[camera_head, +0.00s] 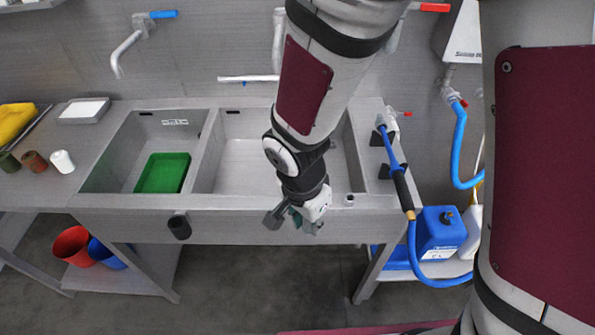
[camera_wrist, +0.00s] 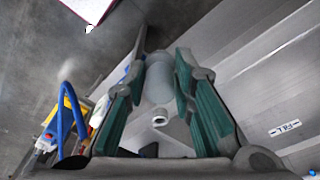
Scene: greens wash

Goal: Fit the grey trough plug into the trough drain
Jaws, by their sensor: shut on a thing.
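My gripper (camera_head: 292,221) hangs at the front edge of the sink unit, by the right trough. In the wrist view its green-padded fingers (camera_wrist: 160,58) are closed around a grey, rounded piece with a pale ring-shaped end, which I take to be the grey trough plug (camera_wrist: 157,84). The plug is mostly hidden in the head view. The right trough (camera_head: 240,170) is a steel basin with part of its floor clear. My arm covers its middle and back, and the drain cannot be made out in either view.
The left basin (camera_head: 120,150) holds a green tray (camera_head: 163,173). A small pale cylinder (camera_head: 349,200) stands on the right front rim. A blue spray hose (camera_head: 391,150) is at the right. A dark cup-like piece (camera_head: 180,227) is on the front panel. Floor in front is free.

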